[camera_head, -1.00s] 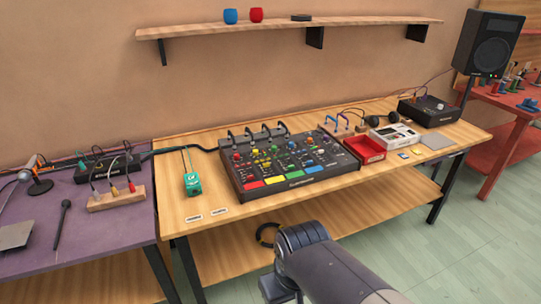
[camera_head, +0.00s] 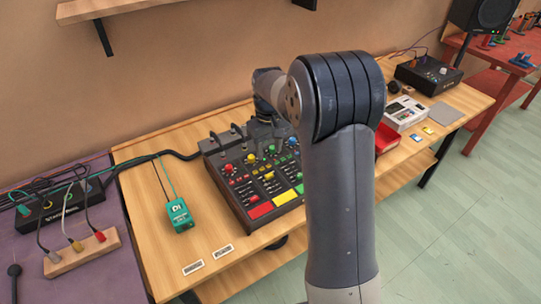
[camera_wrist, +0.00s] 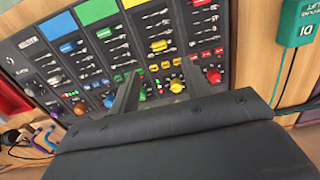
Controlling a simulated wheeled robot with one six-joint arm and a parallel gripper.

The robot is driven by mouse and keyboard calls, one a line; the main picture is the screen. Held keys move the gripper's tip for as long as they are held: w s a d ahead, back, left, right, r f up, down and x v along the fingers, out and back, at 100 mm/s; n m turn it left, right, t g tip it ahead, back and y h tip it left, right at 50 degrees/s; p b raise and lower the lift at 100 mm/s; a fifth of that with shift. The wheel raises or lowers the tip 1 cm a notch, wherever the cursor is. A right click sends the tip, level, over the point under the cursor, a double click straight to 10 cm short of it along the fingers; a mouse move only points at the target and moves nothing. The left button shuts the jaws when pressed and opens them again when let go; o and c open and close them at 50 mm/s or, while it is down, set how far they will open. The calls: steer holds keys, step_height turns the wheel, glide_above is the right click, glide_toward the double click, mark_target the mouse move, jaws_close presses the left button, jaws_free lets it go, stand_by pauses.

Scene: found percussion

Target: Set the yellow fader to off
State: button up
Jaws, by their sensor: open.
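The black mixer (camera_head: 237,198) lies on the wooden table, its right part hidden behind my arm. In the wrist view it appears upside down, with red, yellow, green and blue pads along the top. The yellow fader (camera_wrist: 159,45) has a small yellow cap in the column of the yellow pad (camera_wrist: 141,3). It also shows in the head view (camera_head: 269,176). My gripper (camera_wrist: 160,74) is open above the mixer's knob area, apart from the fader. A large yellow knob (camera_wrist: 177,86) shows between the fingers. Whether the fingers touch anything is unclear.
Red (camera_wrist: 197,3), green (camera_wrist: 103,33) and blue (camera_wrist: 66,47) faders sit in neighbouring columns. A teal DI box (camera_head: 179,215) stands left of the mixer. Cables rise at the mixer's back edge. The table front by two labels (camera_head: 193,267) is clear.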

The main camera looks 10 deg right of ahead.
mark_target(269, 175)
steer(key=f, duration=0.3)
steer(key=f+p, duration=0.1)
steer(key=f, duration=0.7)
steer(key=shift+w, duration=0.3)
steer(key=shift+c, duration=0.3)
jaws_close()
